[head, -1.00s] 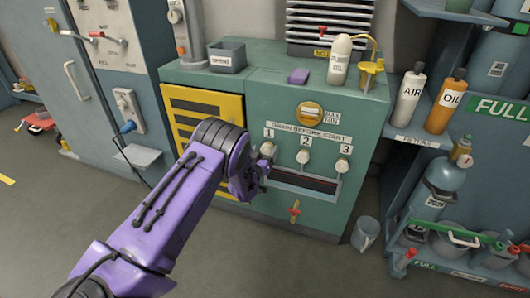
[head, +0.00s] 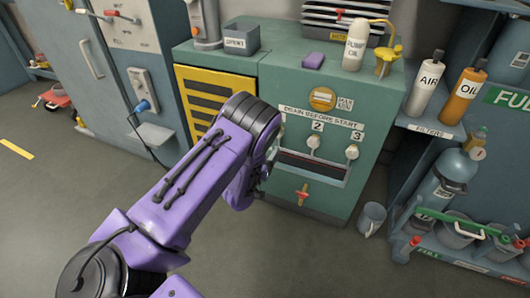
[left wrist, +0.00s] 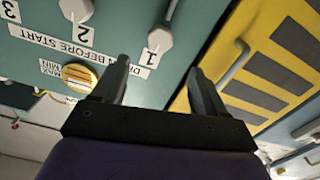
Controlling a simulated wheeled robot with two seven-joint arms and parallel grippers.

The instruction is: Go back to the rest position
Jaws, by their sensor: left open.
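My purple left arm reaches in from the lower left of the head view, its wrist in front of the green machine (head: 270,90). The fingers are hidden there behind my arm. In the left wrist view my left gripper (left wrist: 160,70) is open, its two dark fingers apart with nothing between them. The grey knob marked 1 (left wrist: 160,38) is beyond the gap between the fingertips; I cannot tell how far. In the head view my arm covers knob 1, while knob 2 (head: 315,141) and knob 3 (head: 352,151) show. My right gripper is not in view.
A yellow slatted panel (head: 193,97) is left of my wrist. A pump oil bottle (head: 355,45), a purple block (head: 313,61) and a grey bin (head: 241,39) stand on the machine. A gas-bottle shelf is at right.

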